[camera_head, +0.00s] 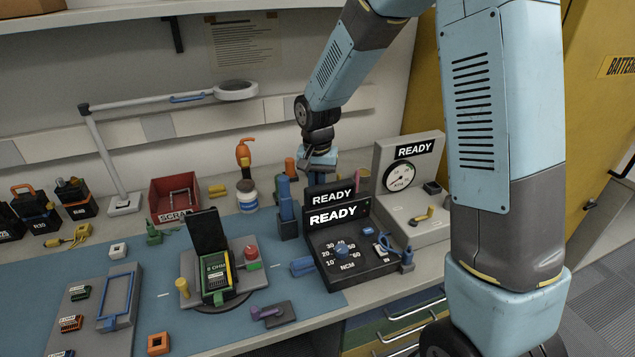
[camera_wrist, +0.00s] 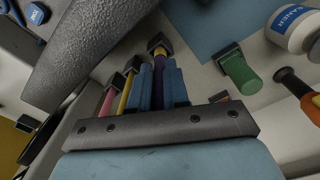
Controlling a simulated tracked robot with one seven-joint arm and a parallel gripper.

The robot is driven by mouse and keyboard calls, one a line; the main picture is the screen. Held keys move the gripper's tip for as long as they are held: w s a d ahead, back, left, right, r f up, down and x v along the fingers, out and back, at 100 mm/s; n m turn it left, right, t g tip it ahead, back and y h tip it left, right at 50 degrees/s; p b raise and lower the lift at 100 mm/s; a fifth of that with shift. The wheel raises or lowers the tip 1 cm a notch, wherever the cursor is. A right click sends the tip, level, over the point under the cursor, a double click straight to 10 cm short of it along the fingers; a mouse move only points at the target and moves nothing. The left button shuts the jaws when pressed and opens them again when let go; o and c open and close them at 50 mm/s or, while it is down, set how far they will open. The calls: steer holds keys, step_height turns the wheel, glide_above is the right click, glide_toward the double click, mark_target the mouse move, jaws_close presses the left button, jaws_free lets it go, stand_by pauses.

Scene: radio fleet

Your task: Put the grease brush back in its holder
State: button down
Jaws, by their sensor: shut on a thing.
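My gripper (camera_wrist: 160,68) is shut on a slim piece with yellow and purple parts (camera_wrist: 158,52), taken to be the grease brush. In the head view my gripper (camera_head: 319,158) is above the back of the bench, behind the READY displays, and the brush cannot be made out there. Pink and yellow sticks (camera_wrist: 107,100) with dark ends show left of the fingers. I cannot tell which fitting is the brush's holder.
A green cylinder (camera_wrist: 240,74) on a dark base and a white cleaner jar (camera_wrist: 292,28) are right of the fingers in the wrist view. Tall blue pieces (camera_head: 285,200) stand left of the torque tester (camera_head: 350,255). A red scrap bin (camera_head: 176,200) is further left.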

steer(key=shift+f, duration=1.45)
steer(key=c, duration=1)
jaws_free()
steer(key=shift+c, duration=0.2)
step_height(320, 180, up, 14)
steer(key=shift+s+f, duration=0.1)
steer(key=shift+s, duration=0.05)
